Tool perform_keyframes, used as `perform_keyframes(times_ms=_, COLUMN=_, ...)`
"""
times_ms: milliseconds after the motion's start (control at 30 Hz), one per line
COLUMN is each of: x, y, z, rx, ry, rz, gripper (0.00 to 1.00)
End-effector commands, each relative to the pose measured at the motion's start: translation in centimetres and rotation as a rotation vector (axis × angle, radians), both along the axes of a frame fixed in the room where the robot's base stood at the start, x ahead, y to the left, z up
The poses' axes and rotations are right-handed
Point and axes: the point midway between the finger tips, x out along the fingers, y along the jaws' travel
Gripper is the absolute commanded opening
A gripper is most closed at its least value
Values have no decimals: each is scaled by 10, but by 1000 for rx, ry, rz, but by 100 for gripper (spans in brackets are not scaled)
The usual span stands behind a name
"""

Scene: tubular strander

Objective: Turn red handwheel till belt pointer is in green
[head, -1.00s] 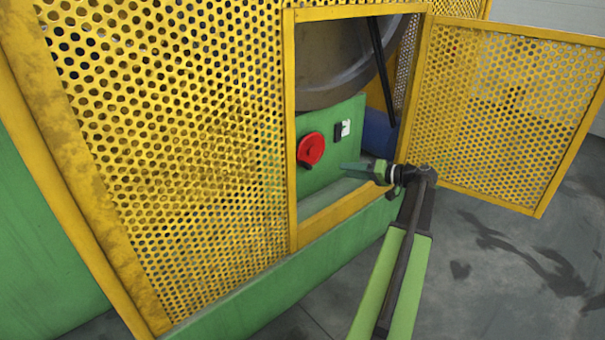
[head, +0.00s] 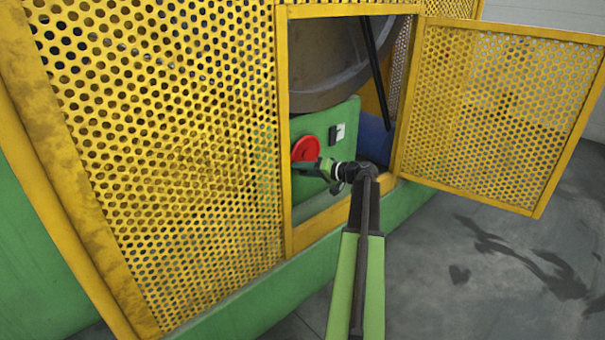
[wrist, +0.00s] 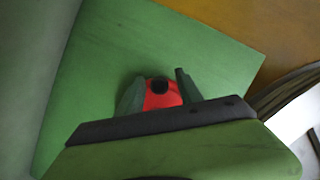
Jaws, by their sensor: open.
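The red handwheel (head: 304,148) is on the green panel inside the open guard doorway in the head view. In the wrist view the red handwheel (wrist: 163,99) shows with a dark round knob between my fingers. My gripper (head: 308,167) is open in front of the wheel's lower part; in the wrist view my gripper (wrist: 158,92) has one finger on each side of the red. I cannot tell whether the fingers touch it. A small black-and-white gauge (head: 337,133) sits on the panel right of the wheel; its pointer is too small to read.
A yellow door frame (head: 284,130) stands close left of my gripper, with a sill (head: 330,218) below. The perforated door (head: 490,110) is swung open to the right. A dark bar (head: 377,70) and large grey drum (head: 325,60) are above.

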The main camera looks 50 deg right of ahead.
Motion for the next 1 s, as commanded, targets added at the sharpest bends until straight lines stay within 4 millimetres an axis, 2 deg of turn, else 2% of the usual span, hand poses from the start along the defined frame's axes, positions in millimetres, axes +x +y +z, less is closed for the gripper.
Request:
perform_keyframes(times_ms=333, x=4, y=1, z=-1, rx=0, ry=-1, rz=-1, gripper=41)
perform_keyframes(times_ms=600, x=4, y=1, z=-1, rx=0, ry=0, rz=-1, gripper=6)
perform_keyframes(times_ms=667, x=4, y=0, z=-1, rx=0, ry=0, rz=-1, gripper=0)
perform_keyframes(times_ms=1000, x=3, y=0, z=-1, rx=0, ry=0, rz=-1, gripper=0)
